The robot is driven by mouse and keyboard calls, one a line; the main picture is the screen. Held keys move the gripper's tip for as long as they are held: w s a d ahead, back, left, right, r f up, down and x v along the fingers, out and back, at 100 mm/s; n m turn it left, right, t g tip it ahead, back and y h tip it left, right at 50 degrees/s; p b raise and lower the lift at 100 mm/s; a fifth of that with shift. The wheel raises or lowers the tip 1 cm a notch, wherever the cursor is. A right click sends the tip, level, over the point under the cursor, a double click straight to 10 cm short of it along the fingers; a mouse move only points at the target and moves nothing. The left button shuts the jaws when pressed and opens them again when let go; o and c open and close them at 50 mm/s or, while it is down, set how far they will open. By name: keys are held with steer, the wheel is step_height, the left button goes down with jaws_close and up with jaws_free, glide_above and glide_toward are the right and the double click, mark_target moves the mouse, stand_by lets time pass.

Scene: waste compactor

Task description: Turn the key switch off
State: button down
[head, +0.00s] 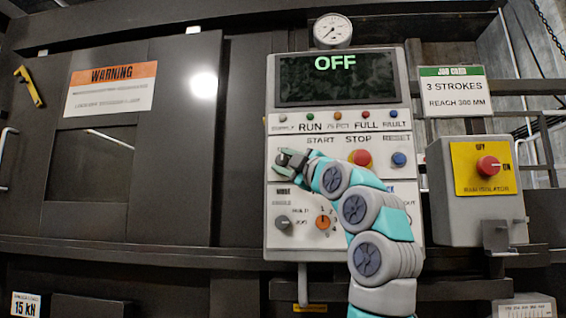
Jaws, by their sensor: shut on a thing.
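The control panel (271,205) stands in the middle of the head view. Its display (335,80) reads OFF. My gripper (285,159) reaches in from the lower right and is shut at the panel's left side, left of the START label, at the key switch position. It is shut on the key switch, which the fingers mostly cover. The key's angle cannot be told.
A red STOP button (360,158) and blue reset button (399,159) are to the right. Below are a mode selector (282,223) and an orange dial (324,222). A yellow-plated isolator box (484,210) with red knob stands further right.

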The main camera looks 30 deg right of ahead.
steer(key=shift+s+d+f+n+g, duration=0.1)
steer(key=shift+d+f+n+g, duration=0.1)
steer(key=shift+n+g, duration=0.25)
stand_by(0.6)
steer(key=shift+c, duration=2.2)
jaws_free()
steer(key=shift+r, duration=0.1)
steer(key=b+v, duration=0.2)
steer(key=v, duration=0.5)
steer(key=shift+s, duration=0.35)
steer(key=shift+d, duration=0.1)
